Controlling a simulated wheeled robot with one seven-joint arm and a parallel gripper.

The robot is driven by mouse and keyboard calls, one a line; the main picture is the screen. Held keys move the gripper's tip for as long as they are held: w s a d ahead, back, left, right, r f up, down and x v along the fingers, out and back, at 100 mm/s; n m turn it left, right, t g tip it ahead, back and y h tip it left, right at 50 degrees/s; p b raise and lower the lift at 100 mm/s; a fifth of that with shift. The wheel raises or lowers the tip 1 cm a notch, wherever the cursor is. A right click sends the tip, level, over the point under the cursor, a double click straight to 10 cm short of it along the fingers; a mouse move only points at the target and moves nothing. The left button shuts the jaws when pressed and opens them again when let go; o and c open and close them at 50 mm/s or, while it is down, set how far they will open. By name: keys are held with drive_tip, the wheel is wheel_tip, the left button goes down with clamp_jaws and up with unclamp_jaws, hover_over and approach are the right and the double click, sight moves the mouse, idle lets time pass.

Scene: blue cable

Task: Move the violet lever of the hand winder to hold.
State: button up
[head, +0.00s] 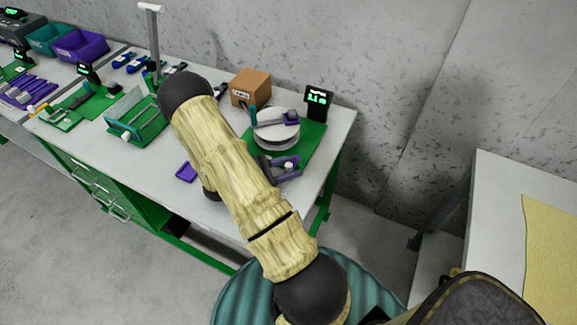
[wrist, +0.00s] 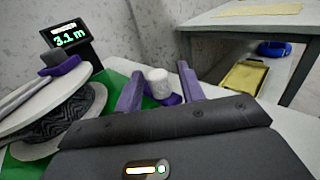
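The hand winder has a white reel (head: 277,130) on a green board (head: 312,138). In the wrist view its flanges (wrist: 88,78) hold a dark winding (wrist: 62,122). A violet lever (wrist: 172,99) with a white knob (wrist: 158,80) is beside the reel, largely hidden behind my fingers. Another violet piece (wrist: 66,65) sits at the reel's top. My gripper (wrist: 160,70) is open, its two violet-grey fingers apart, with the white knob seen between them. I cannot tell whether either finger touches it. In the head view my gripper (head: 297,166) is at the board's front edge.
A dark display (head: 319,99) stands behind the reel; it reads 3.1 m in the wrist view (wrist: 70,39). A cardboard box (head: 250,88) is behind the winder. A violet tray (head: 187,172) lies near the table's front. Another table (head: 495,185) stands right, across a gap.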

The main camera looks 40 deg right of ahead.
clamp_jaws()
drive_tip(key=shift+w+a+m+g+y, duration=0.1)
drive_tip(key=shift+w+m+g+y, duration=0.3)
drive_tip(key=shift+m+g+y, duration=0.5)
drive_tip(key=shift+w+a+m+g+y, duration=0.1)
drive_tip(key=shift+w+m+g+y, duration=0.45)
drive_tip(key=shift+g, duration=0.6)
drive_tip(key=shift+w+a+m+g+y, duration=0.1)
drive_tip(key=shift+w+m+g+y, duration=0.15)
drive_tip(key=shift+m+g+y, duration=0.5)
drive_tip(key=shift+g, duration=0.3)
unclamp_jaws()
